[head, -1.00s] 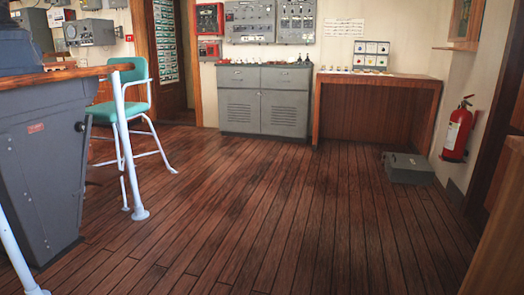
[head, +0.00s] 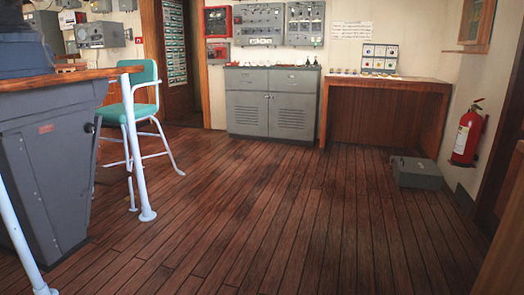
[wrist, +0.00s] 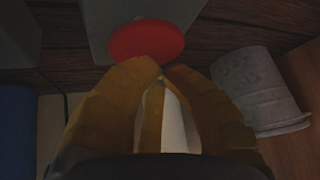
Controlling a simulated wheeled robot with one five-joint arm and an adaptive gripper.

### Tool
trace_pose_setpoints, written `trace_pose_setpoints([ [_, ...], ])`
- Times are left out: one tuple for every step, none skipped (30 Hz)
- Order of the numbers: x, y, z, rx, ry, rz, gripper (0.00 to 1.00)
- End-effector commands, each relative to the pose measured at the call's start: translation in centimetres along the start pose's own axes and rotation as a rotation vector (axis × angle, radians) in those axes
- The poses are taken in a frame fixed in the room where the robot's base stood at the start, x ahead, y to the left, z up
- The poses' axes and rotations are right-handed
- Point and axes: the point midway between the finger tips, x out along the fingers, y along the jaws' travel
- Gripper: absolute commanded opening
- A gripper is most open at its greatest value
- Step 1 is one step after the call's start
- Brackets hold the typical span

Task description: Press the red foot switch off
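The red foot switch shows in the wrist view as a round red disc (wrist: 147,40) on a pale grey box (wrist: 103,22). My gripper (wrist: 162,68) is in the lower middle of the wrist view, its yellow-brown fingers converging with the tips together just below the disc's lower edge in the picture. Nothing is seen held between them. I cannot tell whether the tips touch the disc. In the head view neither the red disc nor my gripper shows.
In the wrist view a whitish bucket-like object (wrist: 262,90) lies right of my fingers and a blue object (wrist: 18,130) is at left. In the head view the plank floor (head: 270,220) is open, with a chair (head: 143,95), a grey case (head: 417,172) and an extinguisher (head: 467,135) around it.

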Motion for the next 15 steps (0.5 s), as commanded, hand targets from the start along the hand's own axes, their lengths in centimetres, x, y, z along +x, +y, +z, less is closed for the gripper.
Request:
trace_pose_setpoints([
  [0.12, -0.02, 0.10, 0.000, 0.000, 0.000, 0.00],
  [0.18, -0.02, 0.15, 0.000, 0.000, 0.000, 0.00],
  [0.28, -0.03, 0.22, 0.000, 0.000, 0.000, 0.00],
  [0.35, -0.04, 0.27, 0.000, 0.000, 0.000, 0.00],
  [0.42, -0.05, 0.35, 0.000, 0.000, -0.001, 0.00],
  [0.50, -0.05, 0.43, 0.000, -0.001, -0.001, 0.00],
  [0.54, -0.06, 0.48, 0.000, -0.001, -0.001, 0.00],
  [0.57, -0.07, 0.51, 0.000, -0.001, -0.001, 0.00],
  [0.59, -0.07, 0.53, 0.000, -0.001, -0.001, 0.00],
  [0.60, -0.07, 0.54, 0.000, -0.002, -0.001, 0.00],
  [0.60, -0.08, 0.54, 0.000, -0.002, -0.001, 0.00],
  [0.59, -0.08, 0.54, 0.000, -0.002, -0.001, 0.00],
  [0.59, -0.08, 0.55, 0.000, -0.002, -0.001, 0.00],
  [0.59, -0.08, 0.55, 0.000, -0.002, -0.001, 0.00],
  [0.59, -0.08, 0.56, 0.000, -0.002, -0.001, 0.00],
])
